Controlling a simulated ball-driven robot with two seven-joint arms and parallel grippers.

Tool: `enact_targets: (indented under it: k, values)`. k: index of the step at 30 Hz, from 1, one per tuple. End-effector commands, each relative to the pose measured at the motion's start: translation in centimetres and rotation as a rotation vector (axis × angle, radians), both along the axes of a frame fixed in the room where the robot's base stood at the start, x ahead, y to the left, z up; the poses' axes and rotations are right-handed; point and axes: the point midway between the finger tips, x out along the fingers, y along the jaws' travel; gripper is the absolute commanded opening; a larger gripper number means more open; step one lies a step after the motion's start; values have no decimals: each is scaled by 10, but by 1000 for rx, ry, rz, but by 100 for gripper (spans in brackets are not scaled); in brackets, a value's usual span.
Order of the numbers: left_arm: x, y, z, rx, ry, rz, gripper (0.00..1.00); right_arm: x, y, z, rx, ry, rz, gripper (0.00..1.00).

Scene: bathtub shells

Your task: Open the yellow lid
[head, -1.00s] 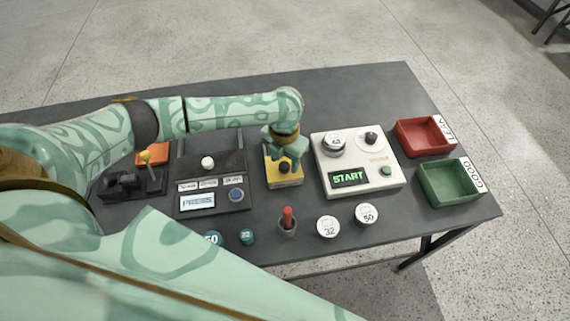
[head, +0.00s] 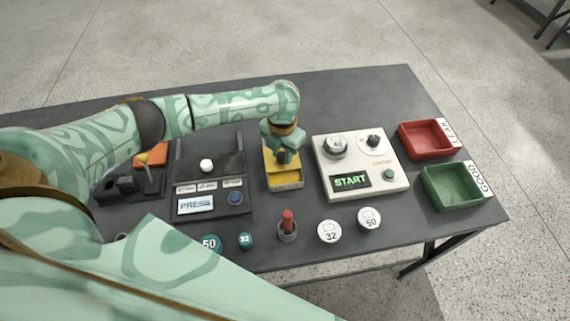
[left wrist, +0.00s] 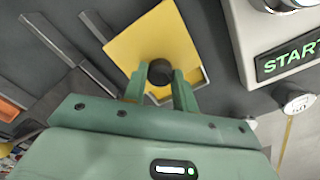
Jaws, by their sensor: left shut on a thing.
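The yellow lid (left wrist: 150,35) is a flat plate with a round black knob (left wrist: 160,72), seen clearly in the left wrist view. My left gripper (left wrist: 160,85) is shut on the knob, one finger on each side. In the head view, the left gripper (head: 284,155) reaches down over the yellow lid (head: 270,168) and hides much of it. The lid sits displaced toward the back on its small box (head: 288,186), and a strip of the box shows uncovered at the front. My right gripper is out of view.
A white START panel (head: 343,196) stands close on the right, and a dark PRESS panel (head: 240,208) on the left. Red (head: 430,152) and green (head: 455,203) trays sit at the right. A red-topped holder (head: 288,230) and round weights lie in front. The table behind is clear.

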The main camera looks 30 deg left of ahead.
Motion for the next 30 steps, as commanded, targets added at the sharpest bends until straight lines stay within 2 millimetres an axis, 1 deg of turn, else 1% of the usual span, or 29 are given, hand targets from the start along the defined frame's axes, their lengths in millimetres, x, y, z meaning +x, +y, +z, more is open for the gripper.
enact_targets:
  k: [1,3,6,16,17,18,19,27,30]
  values:
    - [10,7,-4,0,-2,5,0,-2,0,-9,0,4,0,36]
    - [20,14,-4,-1,-2,4,0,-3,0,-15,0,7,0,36]
    - [30,21,-3,-2,-1,3,0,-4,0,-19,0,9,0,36]
    - [32,23,0,-4,1,0,0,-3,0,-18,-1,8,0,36]
    - [32,23,0,-4,1,0,33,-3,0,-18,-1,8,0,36]
    - [32,23,0,-4,1,0,44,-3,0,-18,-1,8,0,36]
    - [32,23,0,-4,1,0,50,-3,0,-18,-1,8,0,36]
    - [32,24,1,-3,-1,0,50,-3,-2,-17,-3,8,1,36]
    - [32,24,8,-3,-2,0,50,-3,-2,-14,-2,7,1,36]
